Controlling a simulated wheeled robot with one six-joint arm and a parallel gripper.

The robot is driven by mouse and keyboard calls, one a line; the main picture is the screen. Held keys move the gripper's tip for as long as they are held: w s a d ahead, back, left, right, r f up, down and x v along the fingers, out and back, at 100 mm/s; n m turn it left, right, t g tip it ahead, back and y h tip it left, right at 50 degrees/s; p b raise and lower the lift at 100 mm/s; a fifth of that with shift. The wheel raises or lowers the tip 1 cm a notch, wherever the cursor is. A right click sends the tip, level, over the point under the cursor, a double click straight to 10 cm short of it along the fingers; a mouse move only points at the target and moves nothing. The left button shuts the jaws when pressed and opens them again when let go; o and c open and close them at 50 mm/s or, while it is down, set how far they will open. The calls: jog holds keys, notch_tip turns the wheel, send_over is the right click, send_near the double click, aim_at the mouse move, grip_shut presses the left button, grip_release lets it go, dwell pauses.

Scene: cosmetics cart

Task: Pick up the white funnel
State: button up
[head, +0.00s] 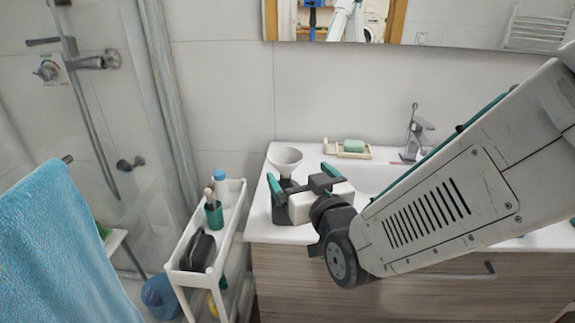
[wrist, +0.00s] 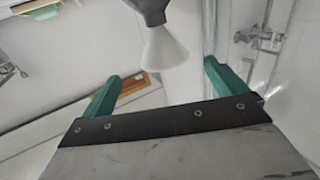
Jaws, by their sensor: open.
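The white funnel (head: 285,156) stands wide mouth up on a dark grey holder or bottle neck at the left end of the washbasin counter. My gripper partly hides the support.
A soap dish (head: 330,149) with green soap (head: 354,146) and a tap (head: 415,130) stand behind my gripper. A white cart (head: 230,228) with a bottle (head: 221,185), a green cup (head: 214,215) and a dark bag (head: 198,251) is at left. A blue towel (head: 60,250) hangs in front.

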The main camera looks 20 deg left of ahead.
aim_at(281, 149)
jog(key=shift+s+a, duration=0.15)
jog(key=shift+a, duration=0.25)
jog(key=shift+w+a, duration=0.25)
jog(key=shift+a, duration=0.05)
jog(key=x, duration=0.7)
jog(key=shift+w+d+r, duration=0.15)
jog(key=shift+d+r, duration=0.1)
jog(key=shift+r, duration=0.15)
jog(key=c, duration=1.1)
